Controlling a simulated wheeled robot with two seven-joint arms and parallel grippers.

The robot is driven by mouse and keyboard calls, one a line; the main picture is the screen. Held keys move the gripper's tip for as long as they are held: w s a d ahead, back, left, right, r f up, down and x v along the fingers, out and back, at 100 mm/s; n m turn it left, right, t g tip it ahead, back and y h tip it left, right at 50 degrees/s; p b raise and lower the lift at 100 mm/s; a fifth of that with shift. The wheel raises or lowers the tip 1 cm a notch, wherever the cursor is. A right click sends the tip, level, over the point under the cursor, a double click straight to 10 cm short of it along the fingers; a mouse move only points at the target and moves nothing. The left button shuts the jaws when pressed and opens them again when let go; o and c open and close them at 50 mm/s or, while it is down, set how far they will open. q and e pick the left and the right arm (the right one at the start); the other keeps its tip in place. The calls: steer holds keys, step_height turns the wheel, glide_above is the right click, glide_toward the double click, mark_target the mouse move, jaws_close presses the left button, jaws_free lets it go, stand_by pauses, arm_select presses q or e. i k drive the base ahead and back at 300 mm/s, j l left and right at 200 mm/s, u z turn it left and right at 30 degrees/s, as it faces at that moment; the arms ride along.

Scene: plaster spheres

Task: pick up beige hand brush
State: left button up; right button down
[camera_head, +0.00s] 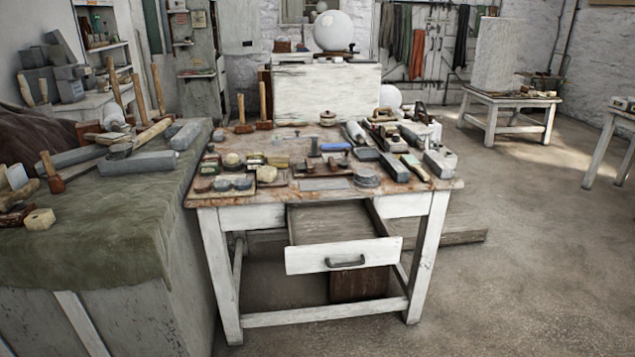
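A worktable (300,137) with white legs stands in front of me, its top crowded with small tools and blocks. I cannot tell for certain which item is the beige hand brush. Small beige and yellowish pieces lie at the table's left, among them a beige piece (266,173) and a rounded one (232,160). A long, pale-topped item (413,167) lies at the right among grey blocks. Neither of my grippers is in view.
The table's drawer (343,256) is pulled out toward me. A bench with a green cloth (100,215) holding mallets and blocks stands close on the left. A white sphere (334,31) sits behind the table. The floor (530,260) at the right is clear.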

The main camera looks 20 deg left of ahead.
mark_target(278, 160)
steer(key=i+j+u, duration=0.15)
steer(key=i+j, duration=0.15)
steer(key=i+j+u, duration=0.1)
steer(key=i+j, duration=0.15)
steer(key=i, duration=0.2)
steer(key=i+j+u, duration=0.15)
steer(key=i, duration=0.25)
steer(key=i+j+u, duration=0.15)
steer(key=i, duration=0.3)
steer(key=j, duration=0.1)
